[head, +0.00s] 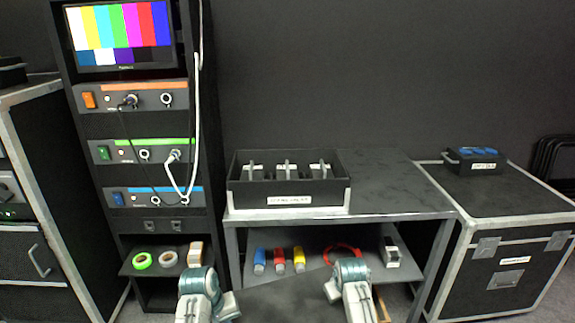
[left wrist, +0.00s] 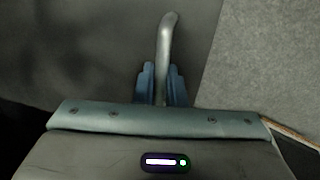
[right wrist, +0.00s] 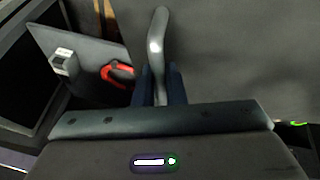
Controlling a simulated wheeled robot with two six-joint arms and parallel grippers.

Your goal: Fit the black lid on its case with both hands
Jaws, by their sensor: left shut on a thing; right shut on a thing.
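The black lid (head: 285,303) is a flat dark panel at the bottom of the head view, between my two arms. My left gripper (left wrist: 161,85) is shut on a silver bar handle (left wrist: 166,45) of the lid. My right gripper (right wrist: 160,85) is shut on a similar silver handle (right wrist: 156,40). In the head view, my left gripper (head: 205,292) and right gripper (head: 354,285) show from behind, their fingertips hidden. The lid's near part is cut off by the frame. No case is clearly seen under the lid.
A labelled black open box (head: 290,195) with dividers stands on the bench (head: 395,190). The shelf below holds coloured bottles (head: 278,260), a red cable loop (head: 342,252) and a small device (head: 391,250). The equipment rack (head: 150,220) is left, a flight case (head: 510,230) right.

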